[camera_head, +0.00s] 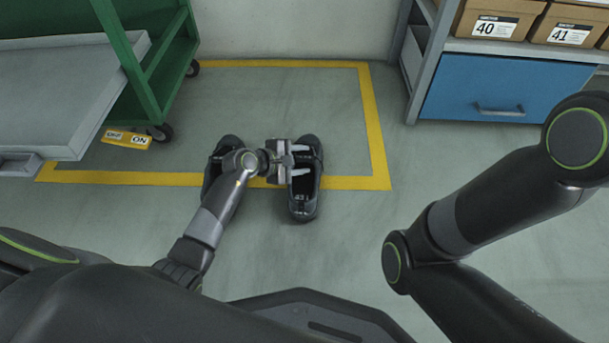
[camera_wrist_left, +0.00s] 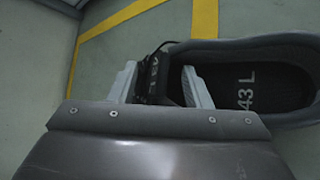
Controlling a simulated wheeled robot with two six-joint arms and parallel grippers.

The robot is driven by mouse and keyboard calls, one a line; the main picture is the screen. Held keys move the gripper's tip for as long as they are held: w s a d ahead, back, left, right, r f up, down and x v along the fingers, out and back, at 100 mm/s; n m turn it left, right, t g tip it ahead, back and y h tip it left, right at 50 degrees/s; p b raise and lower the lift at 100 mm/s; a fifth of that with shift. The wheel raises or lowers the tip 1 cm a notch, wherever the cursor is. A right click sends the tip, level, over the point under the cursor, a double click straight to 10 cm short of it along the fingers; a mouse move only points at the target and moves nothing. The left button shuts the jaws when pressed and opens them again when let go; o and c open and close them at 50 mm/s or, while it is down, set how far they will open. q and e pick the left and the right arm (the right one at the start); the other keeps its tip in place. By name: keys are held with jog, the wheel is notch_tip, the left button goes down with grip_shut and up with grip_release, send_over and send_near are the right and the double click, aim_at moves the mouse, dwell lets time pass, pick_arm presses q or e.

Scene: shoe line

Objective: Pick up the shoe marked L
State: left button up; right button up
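Two black shoes stand on the floor at the yellow line in the head view. The shoe marked L (camera_head: 303,205) is the right one of the pair; in the left wrist view its insole reads "43 L" (camera_wrist_left: 262,85). My left gripper (camera_head: 305,160) is over the middle of this shoe, its pale fingers apart. In the left wrist view the fingers (camera_wrist_left: 160,88) stand either side of the shoe's dark, labelled tongue; contact cannot be told. The other shoe (camera_head: 226,144) is partly hidden behind my left arm. My right gripper is out of view.
A green rack (camera_head: 160,60) on wheels with a grey tray (camera_head: 60,95) stands at left, beside a yellow "ON" block (camera_head: 127,139). A shelf unit with a blue drawer (camera_head: 490,88) and boxes (camera_head: 490,20) is at right. The floor around the shoes is clear.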

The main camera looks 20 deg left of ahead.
pick_arm(q)
grip_shut()
jog(key=shift+r, duration=0.1)
dwell(0.3)
